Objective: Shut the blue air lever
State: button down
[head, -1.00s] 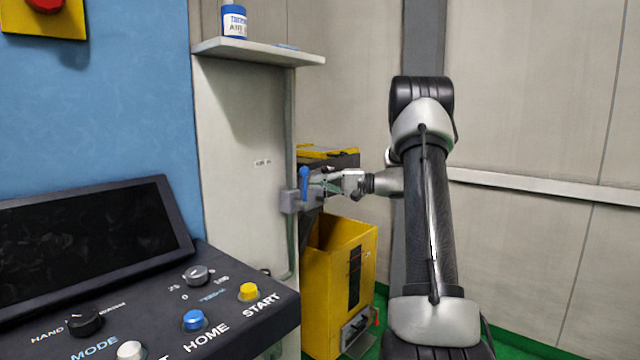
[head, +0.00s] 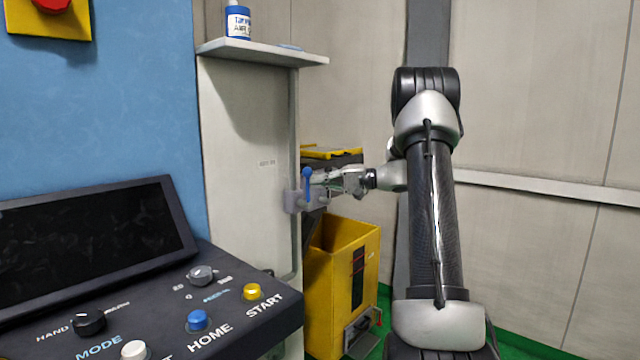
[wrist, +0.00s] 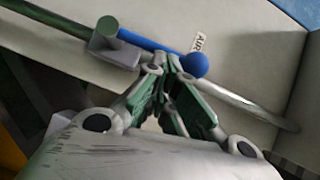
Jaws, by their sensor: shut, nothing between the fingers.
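The blue air lever (head: 307,187) stands upright on a grey valve block (head: 292,201), fixed to a pipe on the side of the pale machine panel. It also shows in the wrist view (wrist: 150,43), with its round knob end (wrist: 195,65) close by my fingertips. An AIR label (wrist: 196,42) is on the panel beside it. My gripper (head: 318,178) is shut and empty, its tips right beside the lever. In the wrist view my fingertips (wrist: 165,68) lie next to the lever's shaft; I cannot tell whether they touch it.
A yellow bin (head: 342,280) stands below my gripper. A shelf (head: 265,50) with a blue-and-white bottle (head: 238,21) is above. A control panel (head: 190,310) with buttons and a dark screen (head: 90,235) fills the lower left. The wall at right is clear.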

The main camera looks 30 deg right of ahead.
aim_at(307, 183)
jog(key=shift+a, duration=0.15)
jog(key=n, duration=0.1)
jog(key=a+h, duration=0.1)
jog(key=a+n, duration=0.1)
jog(key=shift+s+r+n+g+h, duration=0.3)
jog(key=shift+s+r+h, duration=0.1)
jog(key=a+n+h, duration=0.1)
jog(key=s+a+n+h, duration=0.1)
jog(key=a, duration=0.1)
jog(key=shift+f+n+h, duration=0.1)
jog(key=shift+n+h, duration=0.3)
jog(key=a+f+n+h, duration=0.1)
jog(key=s+a+f+n+h, duration=0.1)
jog(key=h, duration=0.1)
jog(key=a+f+n+h, duration=0.1)
jog(key=a+n, duration=0.1)
jog(key=shift+s+f+t+h, duration=0.15)
jog(key=shift+s+t+h, duration=0.15)
jog(key=shift+t, duration=0.1)
jog(key=shift+f, duration=0.15)
